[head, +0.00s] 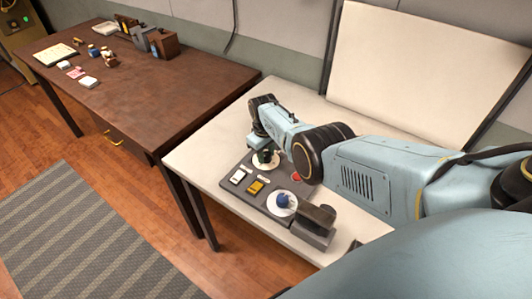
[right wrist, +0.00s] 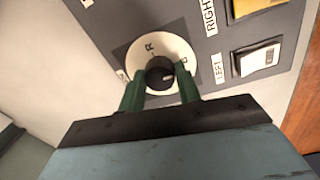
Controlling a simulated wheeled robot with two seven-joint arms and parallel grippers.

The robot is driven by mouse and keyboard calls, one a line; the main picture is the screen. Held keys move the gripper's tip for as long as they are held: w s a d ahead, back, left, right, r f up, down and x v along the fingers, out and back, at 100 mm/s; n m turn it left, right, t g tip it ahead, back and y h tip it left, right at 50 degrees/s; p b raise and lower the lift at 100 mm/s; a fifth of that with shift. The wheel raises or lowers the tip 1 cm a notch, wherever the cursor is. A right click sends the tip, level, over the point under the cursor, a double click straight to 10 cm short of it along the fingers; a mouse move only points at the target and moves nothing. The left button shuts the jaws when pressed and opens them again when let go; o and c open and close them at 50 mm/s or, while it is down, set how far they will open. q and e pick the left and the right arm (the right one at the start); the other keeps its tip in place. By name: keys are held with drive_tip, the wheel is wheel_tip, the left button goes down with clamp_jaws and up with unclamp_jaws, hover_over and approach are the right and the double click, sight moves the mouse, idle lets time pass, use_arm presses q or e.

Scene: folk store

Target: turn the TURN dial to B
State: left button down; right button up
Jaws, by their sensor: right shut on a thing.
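The dial has a white disc (right wrist: 150,48) with a dark round knob (right wrist: 160,73) on it, mounted on a grey panel (head: 240,203). In the right wrist view, an R is above the knob and what looks like a B is to its upper right. In the head view the dial's disc (head: 261,163) is partly hidden by my gripper. My left gripper is not in view.
The panel also has a white switch (head: 238,176), a yellow switch (head: 255,188), a red button (head: 297,178) and a second dial with a blue knob (head: 283,201). A dark grey block (head: 314,226) stands at the panel's near end. A brown table (head: 150,85) with small objects stands left.

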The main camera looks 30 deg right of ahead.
sight(265, 155)
idle(0.4)
drive_tip(key=o, duration=1)
drive_tip(key=shift+c, duration=0.2)
drive_tip(key=shift+r+p, duration=0.3)
drive_tip(key=shift+r, duration=0.05)
wheel_tip(265, 155, up, 6)
drive_tip(key=p, duration=0.3)
drive_tip(key=shift+a, duration=0.15)
wheel_tip(265, 155, up, 7)
drive_tip(key=p, duration=0.1)
drive_tip(key=shift+a+f, duration=0.15)
drive_tip(key=shift+s, duration=0.1)
